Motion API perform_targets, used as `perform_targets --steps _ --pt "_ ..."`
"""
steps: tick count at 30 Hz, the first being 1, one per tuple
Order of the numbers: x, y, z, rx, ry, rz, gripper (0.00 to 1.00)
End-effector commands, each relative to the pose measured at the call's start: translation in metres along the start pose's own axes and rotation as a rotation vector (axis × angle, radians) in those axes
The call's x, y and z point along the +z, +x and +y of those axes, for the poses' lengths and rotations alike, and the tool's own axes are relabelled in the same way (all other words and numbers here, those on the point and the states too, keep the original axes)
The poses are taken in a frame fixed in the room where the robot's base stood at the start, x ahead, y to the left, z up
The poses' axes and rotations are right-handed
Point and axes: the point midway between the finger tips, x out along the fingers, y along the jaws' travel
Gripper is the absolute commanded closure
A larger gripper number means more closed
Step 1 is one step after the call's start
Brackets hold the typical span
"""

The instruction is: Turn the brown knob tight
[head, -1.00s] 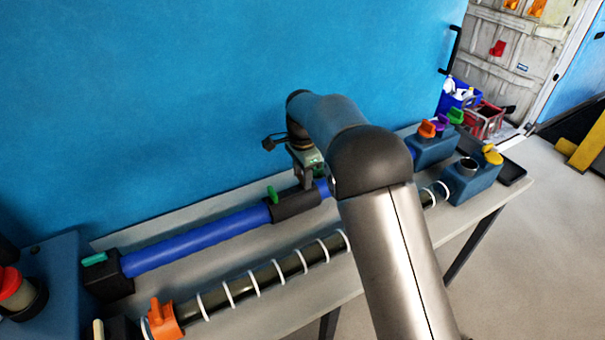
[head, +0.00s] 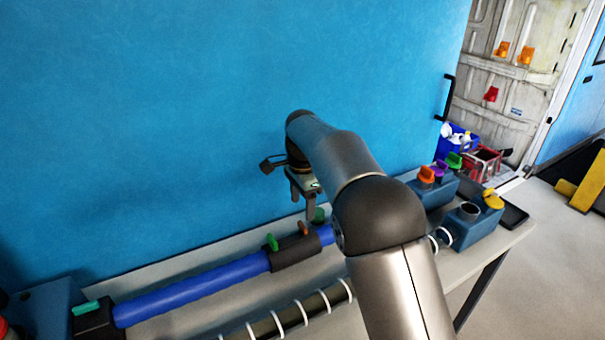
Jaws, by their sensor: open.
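The brown knob (head: 303,228) stands on the dark block (head: 292,253) that joins the blue tube. A green knob (head: 272,242) stands on the same block, to its left. My gripper (head: 302,204) is open, pointing down, above and close to the brown knob, with nothing seen between its fingers. Another green knob (head: 318,214) shows just beside the fingers, partly behind them. My arm hides the right part of the blue tube (head: 195,288).
A ribbed dark tube with white rings (head: 290,316) lies in front. Blue holders with orange, purple and green pieces (head: 436,190) and a yellow piece (head: 493,199) stand at the right end of the bench. The blue wall (head: 200,120) rises close behind.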

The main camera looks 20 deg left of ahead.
Motion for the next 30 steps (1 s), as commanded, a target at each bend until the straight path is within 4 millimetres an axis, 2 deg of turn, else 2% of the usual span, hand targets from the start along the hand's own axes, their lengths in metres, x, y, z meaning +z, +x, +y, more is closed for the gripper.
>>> perform_targets --steps 6,12,18,30 --pt "-0.001 -0.055 -0.001 -0.004 0.000 0.001 0.38" --pt "-0.001 -0.091 -0.001 -0.002 0.001 0.001 0.38" --pt "-0.001 -0.106 0.000 0.000 0.001 0.001 0.38" --pt "0.000 -0.107 0.000 0.000 0.001 0.000 0.38"
